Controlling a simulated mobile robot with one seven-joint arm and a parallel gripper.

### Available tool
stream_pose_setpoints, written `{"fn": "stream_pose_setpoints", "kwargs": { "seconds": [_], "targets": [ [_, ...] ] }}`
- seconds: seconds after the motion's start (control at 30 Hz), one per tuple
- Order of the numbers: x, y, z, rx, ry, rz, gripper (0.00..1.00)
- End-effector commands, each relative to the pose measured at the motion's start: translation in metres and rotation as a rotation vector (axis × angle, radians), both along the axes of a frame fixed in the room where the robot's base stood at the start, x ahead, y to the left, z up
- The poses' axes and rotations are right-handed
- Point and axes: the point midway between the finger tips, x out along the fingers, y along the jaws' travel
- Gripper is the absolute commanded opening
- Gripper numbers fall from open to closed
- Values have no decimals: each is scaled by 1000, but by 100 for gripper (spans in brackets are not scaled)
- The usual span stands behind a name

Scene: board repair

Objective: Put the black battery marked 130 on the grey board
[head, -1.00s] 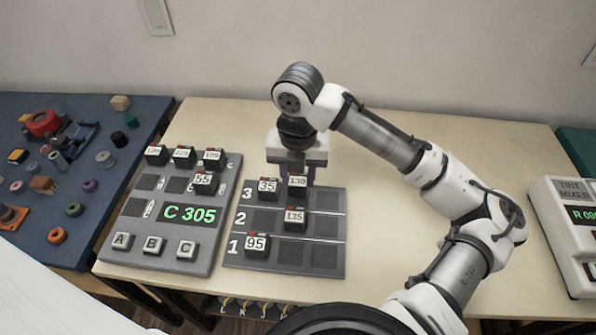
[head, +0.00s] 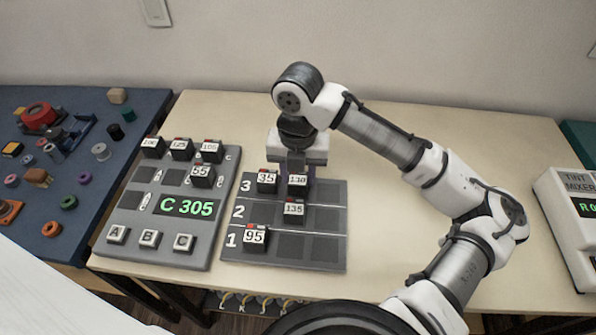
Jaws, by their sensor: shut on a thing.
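The black battery marked 130 (head: 298,181) is upright at the middle place of row 3 on the grey board with rows 1, 2 and 3 (head: 335,262). It stands level with the battery marked 35 (head: 267,182) on its left. My gripper (head: 297,170) points down from above and behind, shut on the battery marked 130. The fingertips are partly hidden behind the battery, and I cannot tell whether it is fully seated.
On the same board are batteries marked 95 (head: 255,239) and 135 (head: 293,210). A second grey board (head: 199,258) to the left has several batteries, a C 305 display and keys A, B, C.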

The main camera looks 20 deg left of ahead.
Motion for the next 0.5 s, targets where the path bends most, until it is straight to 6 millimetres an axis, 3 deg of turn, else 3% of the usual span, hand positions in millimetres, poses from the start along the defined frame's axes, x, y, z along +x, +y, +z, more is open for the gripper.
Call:
{"fn": "stream_pose_setpoints", "kwargs": {
  "seconds": [0.33,0.37,0.5],
  "targets": [
    [0,0,-6,0,0,0,13],
    [0,0,-6,0,0,0,39],
    [0,0,-5,0,0,0,57]
  ]
}}
